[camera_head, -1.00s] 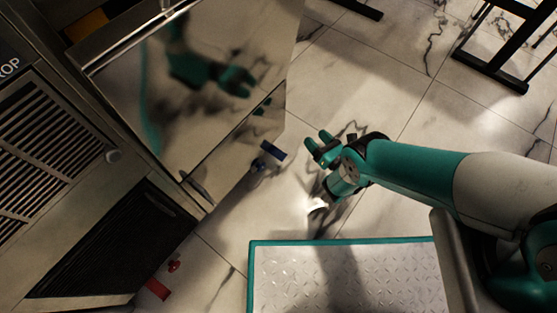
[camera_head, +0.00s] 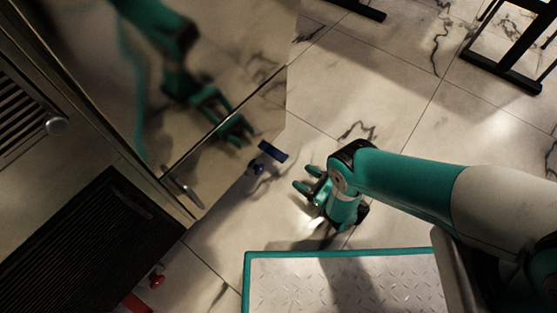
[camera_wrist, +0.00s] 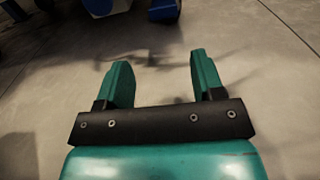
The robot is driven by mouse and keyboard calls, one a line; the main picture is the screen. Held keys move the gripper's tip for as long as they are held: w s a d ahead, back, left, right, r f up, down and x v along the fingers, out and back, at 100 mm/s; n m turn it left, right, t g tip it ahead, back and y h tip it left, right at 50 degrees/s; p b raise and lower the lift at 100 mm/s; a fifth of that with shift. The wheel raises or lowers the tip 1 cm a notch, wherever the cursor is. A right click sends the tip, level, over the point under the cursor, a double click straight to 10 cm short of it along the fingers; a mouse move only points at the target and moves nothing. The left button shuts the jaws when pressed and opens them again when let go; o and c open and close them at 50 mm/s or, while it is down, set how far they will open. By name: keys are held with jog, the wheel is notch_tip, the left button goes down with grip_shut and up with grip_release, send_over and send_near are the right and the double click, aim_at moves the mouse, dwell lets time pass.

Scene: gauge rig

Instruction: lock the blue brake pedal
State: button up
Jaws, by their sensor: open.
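The blue brake pedal (camera_head: 272,152) sticks out low by the near corner of the shiny metal cabinet, just above the floor. A small blue round part (camera_head: 257,168) sits beside it. My gripper (camera_head: 303,180) is to the right of the pedal and a little lower in the head view, apart from it, with its fingers pointing left toward it. In the wrist view my gripper (camera_wrist: 158,80) is open with nothing between its two teal fingers. Blue parts (camera_wrist: 105,6) show at the top edge of that view, cut off, beyond the fingertips.
The reflective metal cabinet (camera_head: 215,60) fills the upper left and mirrors my arm. A red pedal (camera_head: 138,303) with a red knob (camera_head: 156,281) is at lower left. My teal-edged platform lies below. A black table frame (camera_head: 505,60) stands at upper right. Marble floor is clear between.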

aim_at(280, 156)
jog(key=shift+w+a+r+b, duration=0.3)
jog(key=shift+w+a+b, duration=0.1)
jog(key=shift+w, duration=0.15)
jog(key=shift+w+a+r+b, duration=0.25)
jog(key=shift+w+a, duration=0.15)
jog(key=shift+w, duration=0.15)
jog(key=b+x, duration=0.3)
jog(key=b, duration=0.2)
jog(key=b+x, duration=0.1)
jog(key=x, duration=0.1)
jog(key=b+x, duration=0.2)
jog(key=x, duration=0.1)
jog(key=shift+r+b, duration=0.2)
jog(key=shift+b, duration=0.1)
jog(key=shift+w+a+r, duration=0.2)
jog(key=shift+w+a, duration=0.05)
